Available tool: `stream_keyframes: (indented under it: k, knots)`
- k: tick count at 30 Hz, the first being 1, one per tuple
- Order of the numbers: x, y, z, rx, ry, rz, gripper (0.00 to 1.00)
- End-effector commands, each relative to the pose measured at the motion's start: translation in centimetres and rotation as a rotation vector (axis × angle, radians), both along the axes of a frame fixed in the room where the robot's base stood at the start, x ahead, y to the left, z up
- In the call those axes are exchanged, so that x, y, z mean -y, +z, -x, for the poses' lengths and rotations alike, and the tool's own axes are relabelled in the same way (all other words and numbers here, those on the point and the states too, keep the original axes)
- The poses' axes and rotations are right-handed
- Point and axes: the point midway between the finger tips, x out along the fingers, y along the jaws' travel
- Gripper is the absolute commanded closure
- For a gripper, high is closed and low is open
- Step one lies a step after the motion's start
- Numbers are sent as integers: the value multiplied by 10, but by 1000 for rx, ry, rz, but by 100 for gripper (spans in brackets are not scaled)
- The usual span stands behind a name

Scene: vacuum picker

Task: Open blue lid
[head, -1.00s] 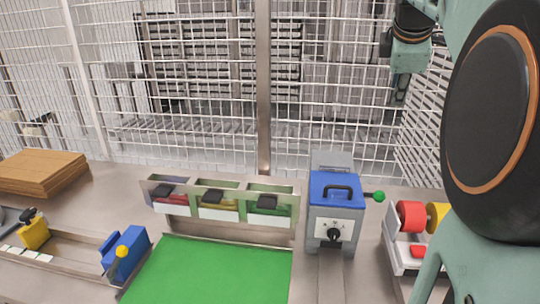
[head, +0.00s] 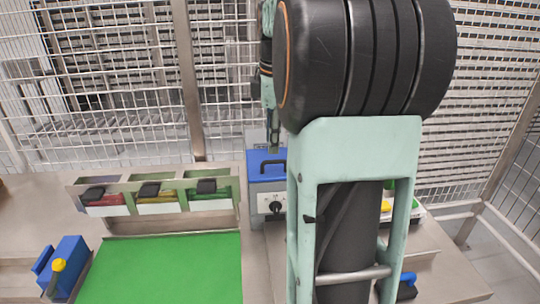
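The blue lid (head: 265,178) lies closed on top of a grey box (head: 257,207) with a black knob on its front. A black handle (head: 272,162) stands on the lid. My arm hides the right side of the box and part of the lid. My gripper (head: 273,142) hangs downward just above the back part of the lid in the picture, near the handle. It looks small and dark, and I cannot see its fingertips clearly. I cannot tell whether it touches the lid or whether it is open.
A rack of bins (head: 158,196) with black-handled lids stands left of the box. A green mat (head: 165,270) lies in front of it. A blue block with a yellow knob (head: 65,265) is at the lower left. A wire fence stands behind.

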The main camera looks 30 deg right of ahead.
Motion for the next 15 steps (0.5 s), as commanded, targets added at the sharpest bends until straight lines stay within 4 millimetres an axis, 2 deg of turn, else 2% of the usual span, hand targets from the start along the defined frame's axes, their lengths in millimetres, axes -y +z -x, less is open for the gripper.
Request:
stream_keyframes:
  k: [1, 6, 15]
  knots:
    - [1, -11, -1, -3, 0, -1, 74]
    - [3, -38, -6, -2, -1, -1, 74]
    - [5, -56, -10, 2, 0, 1, 74]
